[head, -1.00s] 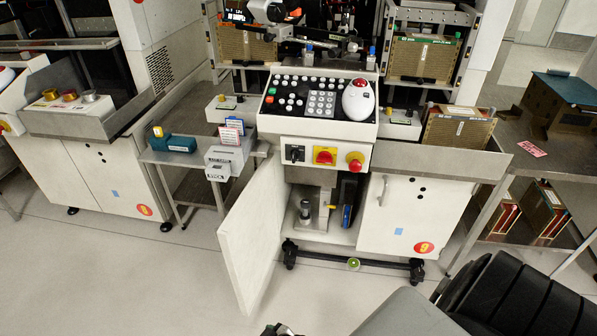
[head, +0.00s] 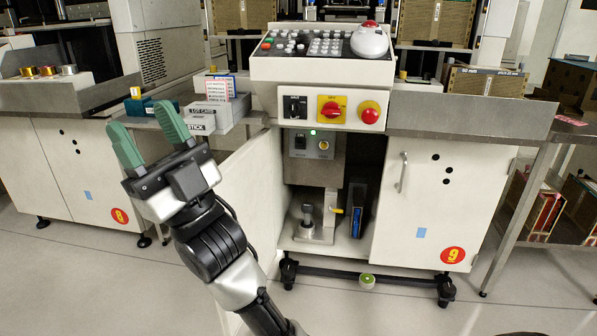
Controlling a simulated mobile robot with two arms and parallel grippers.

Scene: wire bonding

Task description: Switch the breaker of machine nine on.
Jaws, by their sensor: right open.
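Machine nine (head: 422,195) has a white lower cabinet with a red "9" label. Its front panel (head: 334,107) carries a black rotary switch (head: 295,107), a red rotary switch on a yellow plate (head: 331,109) and a red round button (head: 369,112). Inside the open left bay, a grey box (head: 314,152) holds a small dark switch (head: 300,143), a yellow round part (head: 324,145) and a lit green lamp (head: 313,132). Which is the breaker is not legible. My right gripper (head: 140,118), with green fingers, is open and empty, left of the panel and apart from it.
The bay's white door (head: 253,195) stands open between my right arm and the bay. A side table with a grey card box (head: 208,114) is behind my gripper. A wheeled bar (head: 365,283) runs along the floor under the cabinet.

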